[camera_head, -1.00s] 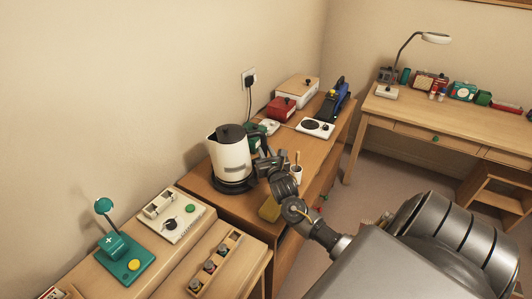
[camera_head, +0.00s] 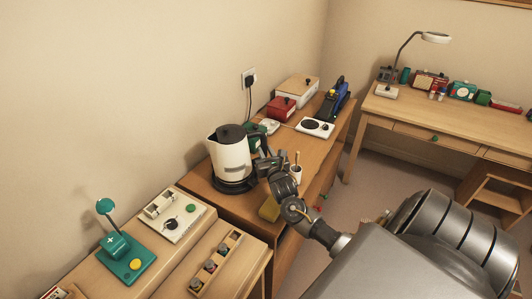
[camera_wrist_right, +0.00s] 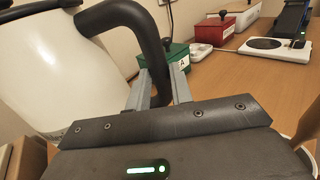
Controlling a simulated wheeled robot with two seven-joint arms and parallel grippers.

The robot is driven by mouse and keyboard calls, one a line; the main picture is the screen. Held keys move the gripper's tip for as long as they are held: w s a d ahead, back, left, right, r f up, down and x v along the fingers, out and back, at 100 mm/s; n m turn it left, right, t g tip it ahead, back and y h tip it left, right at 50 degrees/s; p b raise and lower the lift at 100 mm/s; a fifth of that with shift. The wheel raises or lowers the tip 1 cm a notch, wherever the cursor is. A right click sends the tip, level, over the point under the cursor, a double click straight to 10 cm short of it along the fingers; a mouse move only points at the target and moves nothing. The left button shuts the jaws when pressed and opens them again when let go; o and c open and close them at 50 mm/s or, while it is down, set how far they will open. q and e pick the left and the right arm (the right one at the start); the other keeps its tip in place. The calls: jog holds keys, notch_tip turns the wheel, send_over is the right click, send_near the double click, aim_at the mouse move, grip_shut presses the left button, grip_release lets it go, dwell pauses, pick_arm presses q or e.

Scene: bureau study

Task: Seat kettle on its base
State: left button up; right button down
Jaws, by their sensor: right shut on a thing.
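The kettle (camera_head: 230,156) has a cream body, a dark lid and a dark handle. It stands upright over its round black base (camera_head: 232,186) on the wooden cabinet; from this view I cannot tell whether it is fully seated. In the right wrist view the kettle body (camera_wrist_right: 60,80) fills the left side. My right gripper (camera_head: 264,158) is at the handle on the kettle's right side. In the right wrist view its fingers (camera_wrist_right: 160,85) are shut on the dark handle (camera_wrist_right: 150,40). My left gripper is out of view.
A green box (camera_wrist_right: 178,60) stands just behind the handle. Beyond are a red box (camera_head: 281,107), a white hot plate (camera_head: 315,128) and a blue device (camera_head: 336,100).

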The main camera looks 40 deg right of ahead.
jog(key=shift+f+b, duration=0.3)
jog(key=shift+f, duration=0.05)
dwell(0.5)
jog(key=c, duration=1.5)
grip_release()
jog(key=shift+s+a+f, duration=0.1)
jog(key=shift+s+f, duration=0.05)
jog(key=shift+f, duration=0.2)
jog(key=shift+s+a+r+p, duration=0.2)
jog(key=shift+s+p, duration=0.2)
jog(key=shift+p, duration=0.15)
jog(key=shift+p+v, duration=3.45)
jog(key=shift+v, duration=1.55)
jog(key=shift+f, duration=0.15)
